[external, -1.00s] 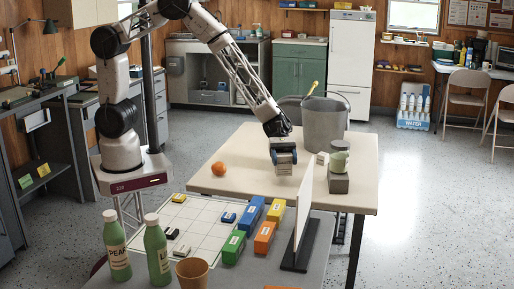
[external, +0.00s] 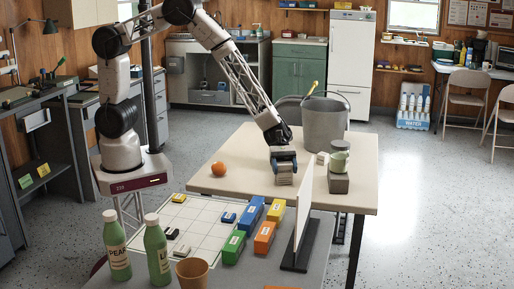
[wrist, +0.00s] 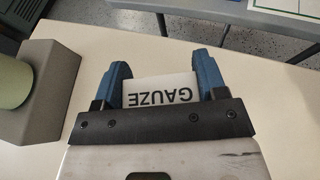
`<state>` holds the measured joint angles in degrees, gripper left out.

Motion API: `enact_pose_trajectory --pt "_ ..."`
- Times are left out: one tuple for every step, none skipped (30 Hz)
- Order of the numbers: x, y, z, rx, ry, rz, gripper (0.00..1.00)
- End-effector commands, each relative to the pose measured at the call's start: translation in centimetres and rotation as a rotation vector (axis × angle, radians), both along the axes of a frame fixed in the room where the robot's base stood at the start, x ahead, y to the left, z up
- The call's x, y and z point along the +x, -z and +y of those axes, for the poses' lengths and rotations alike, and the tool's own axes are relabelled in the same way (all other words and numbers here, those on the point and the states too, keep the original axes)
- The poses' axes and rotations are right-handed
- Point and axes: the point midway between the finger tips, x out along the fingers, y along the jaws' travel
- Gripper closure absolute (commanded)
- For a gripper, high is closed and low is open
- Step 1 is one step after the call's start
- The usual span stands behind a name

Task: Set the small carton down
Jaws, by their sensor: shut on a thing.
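My gripper (external: 283,163) is low over the cream table (external: 232,160), with its blue fingers pointing down. It is shut on the small carton (external: 285,179), whose lower part shows under the fingers. In the wrist view the carton (wrist: 160,91) is white, marked GAUZE, and lies between the two blue fingers of my gripper (wrist: 161,85). The carton's underside is at or just above the table top; I cannot tell whether it touches.
A grey block (external: 339,184) bearing a green cup (external: 338,162) stands right of my gripper. A bucket (external: 325,125) and a small whitish box (external: 322,158) are behind. An orange ball (external: 218,169) lies left. A white upright panel (external: 303,212) stands in front.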

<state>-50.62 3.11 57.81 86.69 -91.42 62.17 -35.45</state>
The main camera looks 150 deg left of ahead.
Motion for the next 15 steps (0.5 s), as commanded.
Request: enact_pose_trajectory --pt "0.00 -0.01 0.00 0.000 0.000 0.000 0.57" --pt "0.00 0.00 -0.01 0.000 0.000 0.000 0.57" --pt "0.00 0.00 -0.01 0.000 0.000 0.000 0.57" --pt "-0.01 0.03 -0.02 0.000 0.000 0.000 0.57" --pt "-0.02 0.07 -0.02 0.000 0.000 0.000 0.57" --pt "-0.01 0.16 -0.02 -0.001 0.000 0.000 0.57" --pt "-0.02 0.23 -0.01 -0.001 0.000 0.000 0.57" --pt "-0.02 0.31 -0.02 -0.001 0.000 0.000 0.57" --pt "-0.01 0.31 -0.01 -0.001 0.000 0.000 0.32" --pt "-0.01 0.30 -0.02 -0.001 0.000 0.000 0.27" --pt "-0.01 0.29 -0.02 -0.001 0.000 0.000 0.22" --pt "-0.01 0.29 -0.02 -0.001 0.000 0.000 0.16" --pt "-0.01 0.29 -0.02 -0.001 0.000 0.000 0.12" --pt "-0.01 0.29 -0.02 -0.001 0.000 0.000 0.09" --pt "-0.02 0.29 -0.01 -0.001 0.000 0.000 0.09"
